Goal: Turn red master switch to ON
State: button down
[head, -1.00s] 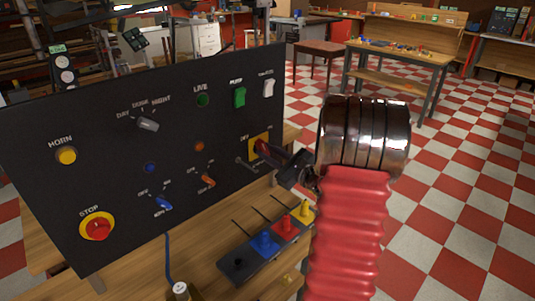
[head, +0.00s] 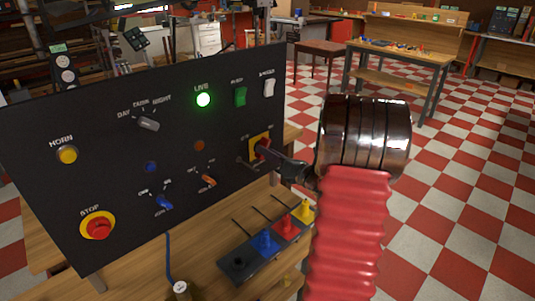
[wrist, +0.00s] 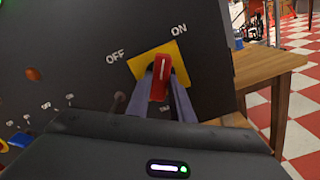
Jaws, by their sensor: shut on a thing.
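The red master switch (wrist: 160,78) sits on a yellow plate (wrist: 178,50) on the black control panel, with OFF printed at upper left and ON at upper right in the wrist view. Its handle stands nearly upright there, leaning slightly right. My gripper (wrist: 161,90) is shut on the handle, one finger on each side. In the head view my gripper (head: 272,154) reaches the yellow plate (head: 254,140) from the right and partly hides the switch. The green LIVE lamp (head: 203,100) is lit.
Below stands a dark block with coloured plugs (head: 265,241). Checkered floor lies open to the right.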

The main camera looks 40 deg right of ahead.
jog(key=shift+f+m, duration=0.15)
jog(key=shift+m, duration=1.15)
jog(key=c, duration=1.6)
grip_release()
jog(key=shift+o, duration=0.2)
jog(key=shift+s, duration=0.1)
jog(key=s, duration=1.3)
jog(key=shift+s+d, duration=0.2)
jog(key=shift+s, duration=0.1)
